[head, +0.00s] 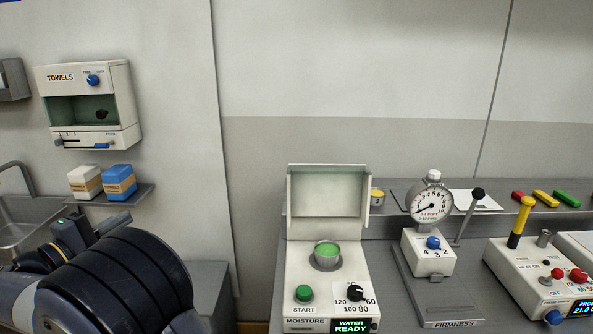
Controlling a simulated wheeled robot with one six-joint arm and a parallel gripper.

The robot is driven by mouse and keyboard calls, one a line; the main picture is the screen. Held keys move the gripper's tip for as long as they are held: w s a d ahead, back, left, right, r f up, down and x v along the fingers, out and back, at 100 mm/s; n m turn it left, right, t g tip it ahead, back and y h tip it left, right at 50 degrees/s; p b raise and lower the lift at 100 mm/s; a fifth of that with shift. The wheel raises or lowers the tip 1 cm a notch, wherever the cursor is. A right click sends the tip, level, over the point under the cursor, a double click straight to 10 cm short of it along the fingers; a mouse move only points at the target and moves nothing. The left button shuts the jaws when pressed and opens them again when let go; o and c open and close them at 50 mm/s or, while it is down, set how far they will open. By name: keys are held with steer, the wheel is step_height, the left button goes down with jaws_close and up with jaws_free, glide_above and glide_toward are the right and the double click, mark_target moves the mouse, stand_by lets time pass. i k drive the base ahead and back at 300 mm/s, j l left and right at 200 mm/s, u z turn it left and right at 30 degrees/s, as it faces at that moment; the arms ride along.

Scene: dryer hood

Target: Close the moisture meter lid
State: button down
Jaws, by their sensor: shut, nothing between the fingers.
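The moisture meter (290,270) is a white box on the grey counter, in the lower middle of the head view. Its lid (328,203) stands open and upright at the back, with the hollow inner side facing me. In front of the lid is a round metal cup (327,262) with something green in it. A green START button (304,293), a black dial (355,293) and a lit display reading WATER READY (352,326) are on the front part. My arm shows at the lower left, away from the meter, but my gripper's fingers are not in view.
A firmness gauge (430,205) with a black-knobbed lever stands right of the meter. Farther right is a white heater box (540,270) with a yellow-handled tool. A towel dispenser (90,105) hangs at left above a small shelf (118,198). Space above the meter is clear.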

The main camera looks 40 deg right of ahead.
mark_target(314, 190)
steer(key=j+u, duration=0.2)
steer(key=u, duration=0.2)
steer(key=j+u, duration=0.2)
steer(key=u, duration=0.15)
steer(key=i+j+u, duration=0.1)
steer(key=u, duration=0.3)
steer(key=i+j+z, duration=0.35)
steer(key=j, duration=0.25)
steer(key=i+l+z, duration=0.1)
steer(key=z, duration=0.35)
steer(key=i+z, duration=0.3)
steer(key=z, duration=0.15)
steer(key=i+j+z, duration=0.1)
steer(key=z, duration=0.3)
steer(key=i+j+z, duration=0.15)
steer(key=z, duration=0.3)
steer(key=i+z, duration=0.25)
steer(key=z, duration=0.15)
steer(key=i+z, duration=0.2)
steer(key=z, duration=0.25)
steer(key=i+j+z, duration=0.1)
steer(key=i+z, duration=0.15)
steer(key=z, duration=0.15)
steer(key=i+j+z, duration=0.2)
steer(key=z, duration=0.25)
